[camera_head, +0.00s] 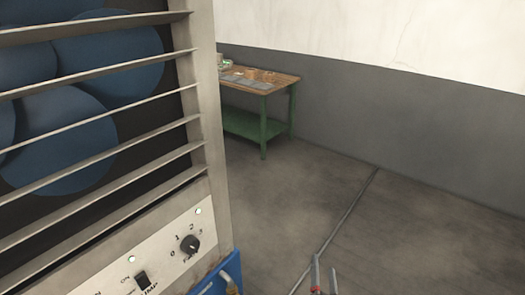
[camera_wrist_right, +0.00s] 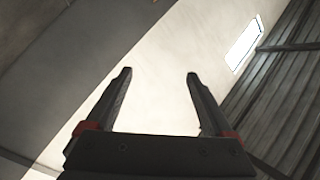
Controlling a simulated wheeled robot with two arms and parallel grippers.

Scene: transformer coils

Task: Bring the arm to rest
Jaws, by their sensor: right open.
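My right gripper (camera_head: 324,275) shows at the bottom edge of the head view, right of the machine, with only its finger ends in frame. In the right wrist view the same gripper (camera_wrist_right: 158,75) has its two dark fingers spread apart, with nothing between them. Behind the fingers are only wall and ceiling. My left gripper is in neither view.
A louvred machine cabinet (camera_head: 207,130) fills the left, with a knob (camera_head: 190,245) and a switch (camera_head: 143,281) on its panel. A blue part (camera_head: 222,273) sits at its lower corner. A green workbench (camera_head: 262,88) stands at the back wall. The floor (camera_head: 420,235) to the right is clear.

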